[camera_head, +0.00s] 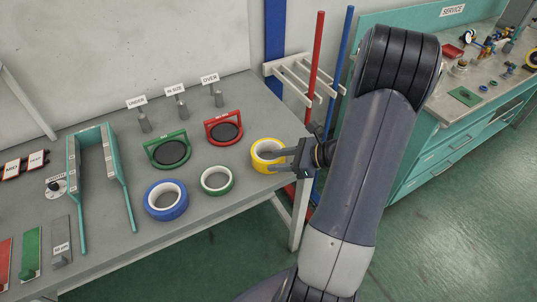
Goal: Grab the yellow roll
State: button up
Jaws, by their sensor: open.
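The yellow roll (265,145) lies flat near the right edge of the grey table (215,200), with its open centre facing up. My gripper (278,156) comes in from the right and is open, with its fingers over or beside the roll's right part. Whether the fingers touch the roll cannot be told from this view. The gripper and wrist hide part of the roll's right side. A green-edged white roll (217,181) and a blue roll (166,200) lie to its left.
A red ring stand (223,128) and a green ring stand (167,150) stand behind the rolls. A teal frame (72,190) is at the left. Red and blue poles (316,70) rise beyond the table's right edge. A teal workbench (415,150) is at the right.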

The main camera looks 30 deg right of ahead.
aim_at(266, 162)
jog(key=x, duration=0.3)
jog(key=shift+w+a+f, duration=0.1)
jog(key=shift+w+a, duration=0.05)
jog(key=shift+a, duration=0.05)
jog(key=shift+c, duration=0.5)
grip_shut()
